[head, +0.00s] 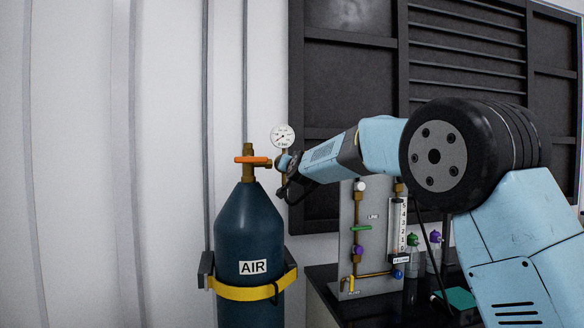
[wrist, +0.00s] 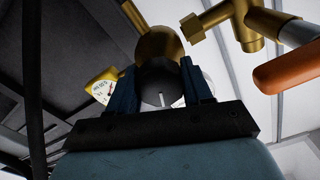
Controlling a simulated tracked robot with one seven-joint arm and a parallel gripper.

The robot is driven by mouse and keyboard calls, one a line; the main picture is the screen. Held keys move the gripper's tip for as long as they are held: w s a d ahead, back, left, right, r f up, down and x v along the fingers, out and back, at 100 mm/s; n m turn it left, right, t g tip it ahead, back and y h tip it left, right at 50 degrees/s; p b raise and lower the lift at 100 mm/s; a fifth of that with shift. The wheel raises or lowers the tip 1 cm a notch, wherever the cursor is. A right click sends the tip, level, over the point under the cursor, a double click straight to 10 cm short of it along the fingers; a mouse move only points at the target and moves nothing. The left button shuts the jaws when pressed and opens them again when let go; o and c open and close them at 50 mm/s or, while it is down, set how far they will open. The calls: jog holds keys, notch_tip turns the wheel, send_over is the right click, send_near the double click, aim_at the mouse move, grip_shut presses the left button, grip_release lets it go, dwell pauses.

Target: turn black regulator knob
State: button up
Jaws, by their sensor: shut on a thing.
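The black regulator knob (wrist: 160,88) shows in the wrist view as a dark round face with a short white mark. My gripper (wrist: 158,78) is shut on it, with one dark blue finger on either side. Behind the knob is the brass regulator body (wrist: 158,42). In the head view my gripper (head: 285,178) is at the regulator, just right of the cylinder valve, and hides the knob. A round white pressure gauge (head: 282,136) stands above it. The dark blue AIR cylinder (head: 248,232) stands upright below, with an orange valve handle (head: 253,160) on top.
A yellow strap (head: 245,293) holds the cylinder at the wall. To the right, a grey panel with a flow tube (head: 403,235) and small valves stands on a dark bench with bottles (head: 412,262). The white wall (head: 90,160) on the left is clear.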

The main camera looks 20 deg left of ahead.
jog(key=o, duration=0.9)
jog(key=shift+a+f, duration=0.25)
jog(key=shift+f, duration=0.5)
jog(key=shift+c, duration=0.2)
jog(key=shift+o, duration=0.9)
jog(key=shift+d+r, duration=0.15)
jog(key=shift+r, duration=0.15)
jog(key=v, duration=1.3)
jog(key=shift+s, duration=0.35)
jog(key=shift+d+f, duration=0.1)
jog(key=shift+d, duration=0.05)
